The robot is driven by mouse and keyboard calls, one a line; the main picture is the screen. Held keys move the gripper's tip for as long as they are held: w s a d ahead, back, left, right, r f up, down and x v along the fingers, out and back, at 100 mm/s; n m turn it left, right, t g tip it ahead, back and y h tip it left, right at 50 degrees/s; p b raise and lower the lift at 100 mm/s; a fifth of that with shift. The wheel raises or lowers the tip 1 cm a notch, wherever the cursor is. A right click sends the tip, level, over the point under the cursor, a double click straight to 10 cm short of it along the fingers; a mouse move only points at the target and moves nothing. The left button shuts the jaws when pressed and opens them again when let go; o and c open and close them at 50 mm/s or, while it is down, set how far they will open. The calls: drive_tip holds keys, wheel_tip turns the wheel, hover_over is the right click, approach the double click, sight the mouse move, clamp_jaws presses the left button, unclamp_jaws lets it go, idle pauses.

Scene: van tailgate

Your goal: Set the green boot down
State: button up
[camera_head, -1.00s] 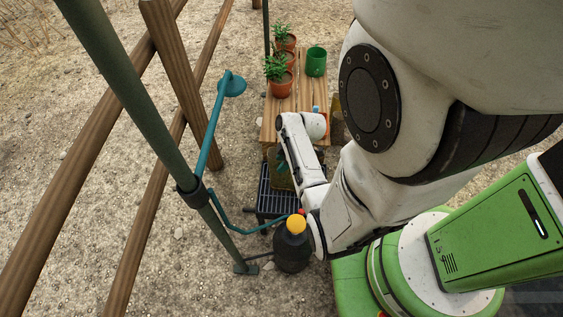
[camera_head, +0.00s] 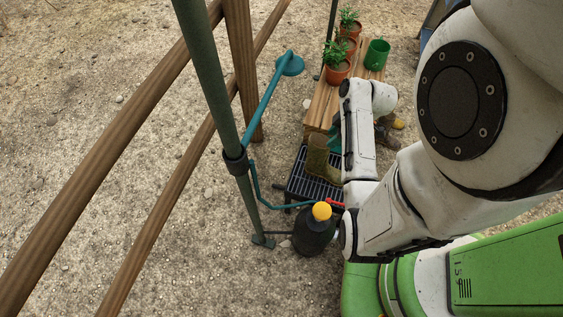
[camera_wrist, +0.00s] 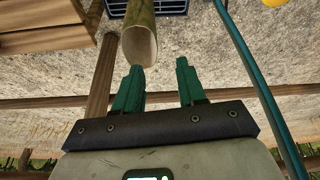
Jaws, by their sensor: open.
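The olive-green boot (camera_head: 317,157) stands upright on a dark slatted rack (camera_head: 309,183) in the head view. In the wrist view the boot (camera_wrist: 141,28) shows with its pale open top facing me, just beyond the fingertips. My gripper (camera_wrist: 160,72) is open, with two green fingers apart and nothing between them. The boot's top lies near the left fingertip; I cannot tell whether they touch. In the head view my gripper (camera_head: 335,134) shows as a bit of green beside the boot, mostly hidden by my arm.
A dark sprayer with a yellow cap (camera_head: 321,211) stands in front of the rack. A teal shower pipe (camera_head: 262,107) on a green post and a wooden fence (camera_head: 90,170) are to the left. A slatted bench (camera_head: 324,102) behind holds potted plants and a green pot (camera_head: 377,53).

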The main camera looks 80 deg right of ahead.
drive_tip(key=w+a+r+g, duration=0.2)
drive_tip(key=w+a+r, duration=0.1)
drive_tip(key=w+a, duration=0.95)
drive_tip(key=w+a+r+m+g, duration=0.1)
drive_tip(key=a+r, duration=0.3)
drive_tip(key=a, duration=1)
drive_tip(key=shift+w+r, duration=0.2)
